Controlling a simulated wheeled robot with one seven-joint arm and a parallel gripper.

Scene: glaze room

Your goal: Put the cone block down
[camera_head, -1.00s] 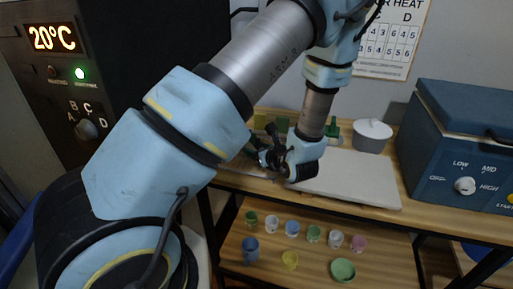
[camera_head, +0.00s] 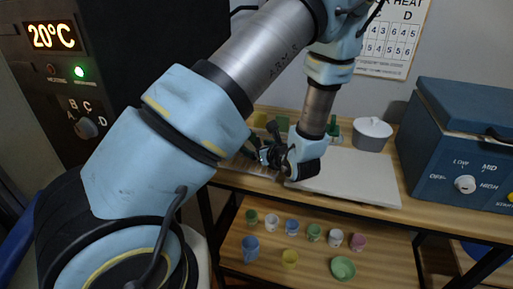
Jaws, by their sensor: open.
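My gripper (camera_head: 259,152) is open over the left part of the wooden bench top, left of a pale flat board. Its dark fingers point left, toward the edge of my own arm. I cannot make out the cone block for certain; the fingers and arm cover much of that spot. Small green pieces (camera_head: 333,128) stand at the back of the bench, behind my wrist. A yellow piece (camera_head: 259,119) and another green piece (camera_head: 282,124) stand further left.
The pale board (camera_head: 352,178) lies bare on the bench. Several small cups and a green bowl (camera_head: 343,268) are on the lower shelf.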

